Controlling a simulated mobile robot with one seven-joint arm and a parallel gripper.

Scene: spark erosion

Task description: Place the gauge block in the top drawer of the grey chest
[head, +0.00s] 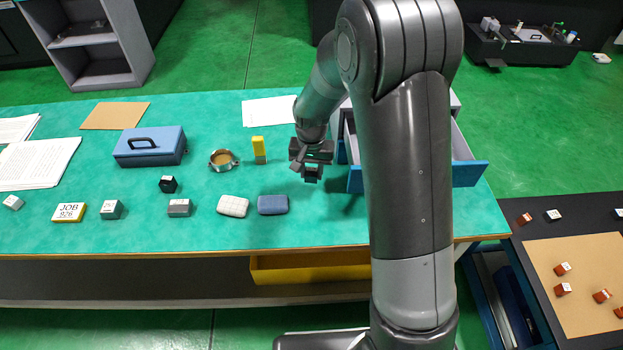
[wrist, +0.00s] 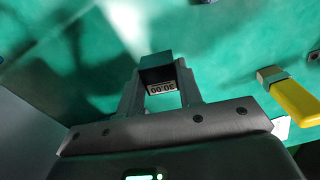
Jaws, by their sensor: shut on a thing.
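My gripper (head: 312,168) is over the teal bench, left of the grey chest (head: 455,103). In the wrist view my gripper (wrist: 160,92) is shut on the gauge block (wrist: 157,64), a small dark block with a pale numbered label on its end face. The block seems to be held above the bench. The chest's blue-fronted drawer (head: 470,174) stands pulled out towards the front, to the right of my gripper. My arm hides most of the chest and the middle of the drawer. I cannot see what lies inside it.
A blue-grey pad (head: 272,204) and a white pad (head: 232,206) lie in front. A blue box (head: 150,148) and several small blocks are farther left.

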